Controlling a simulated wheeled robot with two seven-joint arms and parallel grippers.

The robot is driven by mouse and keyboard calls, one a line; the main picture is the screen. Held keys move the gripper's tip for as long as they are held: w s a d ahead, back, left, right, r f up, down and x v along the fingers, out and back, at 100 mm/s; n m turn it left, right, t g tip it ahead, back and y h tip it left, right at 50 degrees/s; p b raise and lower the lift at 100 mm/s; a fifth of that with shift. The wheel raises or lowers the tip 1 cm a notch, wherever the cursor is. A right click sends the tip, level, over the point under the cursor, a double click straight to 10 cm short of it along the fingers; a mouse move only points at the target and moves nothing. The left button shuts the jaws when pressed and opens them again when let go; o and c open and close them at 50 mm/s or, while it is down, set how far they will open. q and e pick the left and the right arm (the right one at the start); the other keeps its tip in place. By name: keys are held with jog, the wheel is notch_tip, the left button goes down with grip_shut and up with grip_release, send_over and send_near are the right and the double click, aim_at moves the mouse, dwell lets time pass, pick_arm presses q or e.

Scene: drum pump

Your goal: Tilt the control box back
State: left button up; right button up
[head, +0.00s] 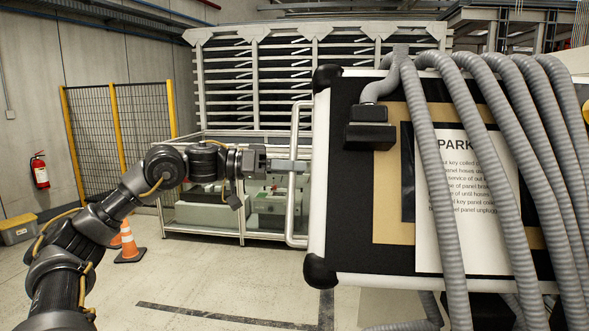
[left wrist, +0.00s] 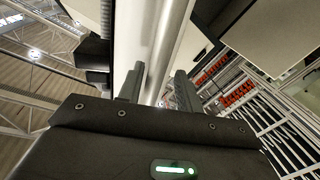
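The control box (head: 345,190) fills the right of the head view, a large black-faced panel with a pale frame and dark corner guards. A light tubular handle (head: 294,205) runs upright along its left side. My left gripper (head: 290,166) is at the upper half of this handle. In the left wrist view its two fingers (left wrist: 158,92) stand apart, one on each side of the handle bar (left wrist: 160,50). Firm contact on both sides does not show, and the gripper looks open. My right gripper is not in view.
Thick grey hoses (head: 440,190) hang over the box's front, across a sign reading PARK (head: 465,240). Behind stands a metal frame with equipment (head: 240,205). An orange cone (head: 128,243), yellow-posted fence (head: 117,120) and extinguisher (head: 39,170) are at left. Floor between is clear.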

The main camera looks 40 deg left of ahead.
pick_arm(q)
jog(key=shift+s+a+b, duration=0.1)
jog(key=shift+s+b, duration=0.15)
jog(key=shift+b, duration=0.05)
jog(key=b+v, duration=0.4)
jog(key=v, duration=0.6)
jog(key=shift+a+b, duration=0.2)
jog(key=shift+b, duration=0.15)
